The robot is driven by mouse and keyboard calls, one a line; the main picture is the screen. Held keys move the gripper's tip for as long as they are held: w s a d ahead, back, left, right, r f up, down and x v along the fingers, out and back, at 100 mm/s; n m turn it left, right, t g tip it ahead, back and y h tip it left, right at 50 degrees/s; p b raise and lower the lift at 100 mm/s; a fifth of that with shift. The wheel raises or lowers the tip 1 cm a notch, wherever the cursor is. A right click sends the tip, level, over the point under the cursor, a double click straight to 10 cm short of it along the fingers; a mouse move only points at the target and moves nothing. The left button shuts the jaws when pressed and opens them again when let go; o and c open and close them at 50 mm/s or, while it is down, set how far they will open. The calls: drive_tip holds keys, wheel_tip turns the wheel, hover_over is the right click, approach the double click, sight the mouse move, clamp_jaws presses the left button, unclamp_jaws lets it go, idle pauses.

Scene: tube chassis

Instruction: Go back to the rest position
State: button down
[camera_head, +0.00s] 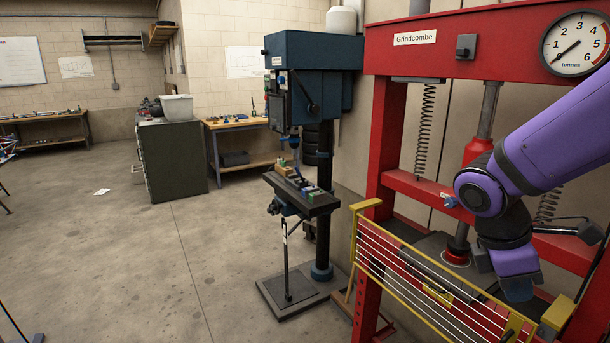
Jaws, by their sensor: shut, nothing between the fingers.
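My purple arm reaches in from the right edge and bends down at a dark joint in front of the red press (377,130).
A blue drill press (313,55) stands left of the red press. Its table (318,200) carries small parts. A dark green cabinet (172,160) and workbenches (245,122) stand behind. The concrete floor (130,250) at left is mostly clear, with a paper (102,192) lying on it.

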drive_tip(key=s+a+r+m+t+y, duration=0.2)
drive_tip(key=s+r+m+t+y, duration=0.2)
drive_tip(key=r+m, duration=0.8)
drive_tip(key=s+m+t, duration=0.2)
drive_tip(key=shift+s+a+t+y, duration=0.2)
drive_tip(key=shift+s+t+y, duration=0.15)
drive_tip(key=shift+t+y, duration=0.05)
drive_tip(key=shift+r, duration=0.1)
